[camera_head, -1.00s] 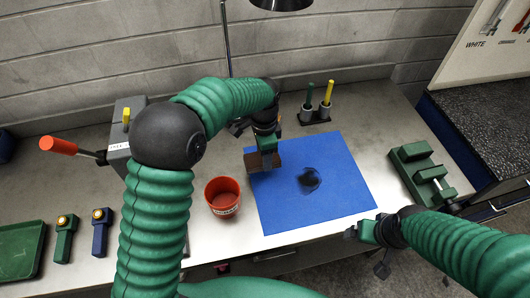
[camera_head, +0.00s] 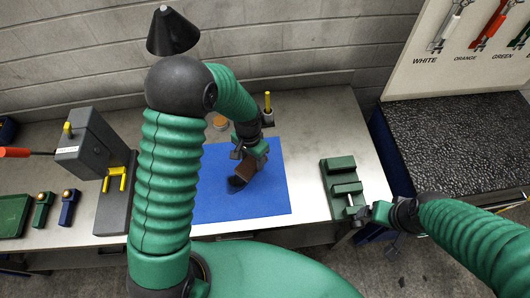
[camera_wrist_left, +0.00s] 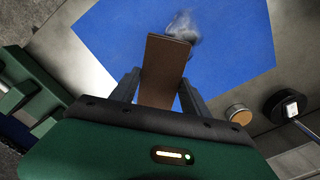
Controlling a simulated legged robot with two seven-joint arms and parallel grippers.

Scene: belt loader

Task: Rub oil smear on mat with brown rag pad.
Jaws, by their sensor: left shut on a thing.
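The blue mat (camera_head: 225,207) lies on the metal bench. A dark oil smear (camera_head: 236,184) is on it, partly hidden by the rag pad in the head view. My left gripper (camera_head: 249,158) is shut on the brown rag pad (camera_head: 250,174) at the mat's right part, beside the smear. In the left wrist view the pad (camera_wrist_left: 165,66) stands between the fingers, its far end at the edge of a grey, faint smear (camera_wrist_left: 183,27). I cannot tell whether the pad touches the mat. My right gripper (camera_head: 366,214) is near the bench's front right; its jaws are unclear.
A green vise-like block (camera_head: 343,186) is right of the mat. A holder with a yellow marker (camera_head: 267,103) and a round orange-topped container (camera_head: 221,122) stand behind the mat. A grey machine (camera_head: 95,150) with yellow handle is at left.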

